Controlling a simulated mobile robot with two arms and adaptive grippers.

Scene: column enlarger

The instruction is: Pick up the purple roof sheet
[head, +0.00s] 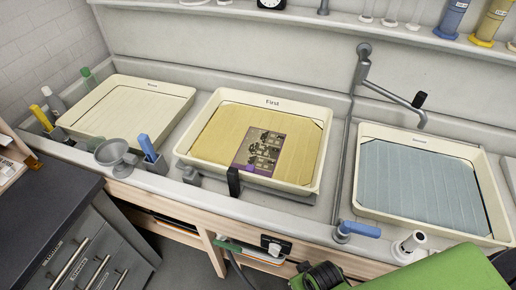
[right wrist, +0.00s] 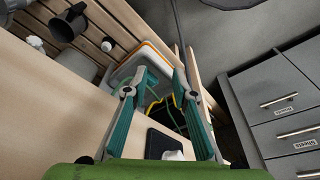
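The purple roof sheet (head: 264,150) is a dark purple sheet with several small pictures and a brighter purple patch at its lower left corner. It lies in the middle tray (head: 201,136), labelled First, on a yellowish surface near the tray's front side. My right gripper (right wrist: 160,92) is open and empty in the right wrist view, its teal fingers apart in front of the wooden bench front. It is low and well away from the sheet, which the right wrist view does not show. My left gripper is not in view.
A left tray (head: 183,92) and a right tray (head: 480,160) with bluish contents flank the middle one. A tap (head: 392,97) reaches over between the middle and right trays. A black clip-like piece (head: 233,182) stands at the middle tray's front rim. Drawers (right wrist: 290,125) stand at right in the wrist view.

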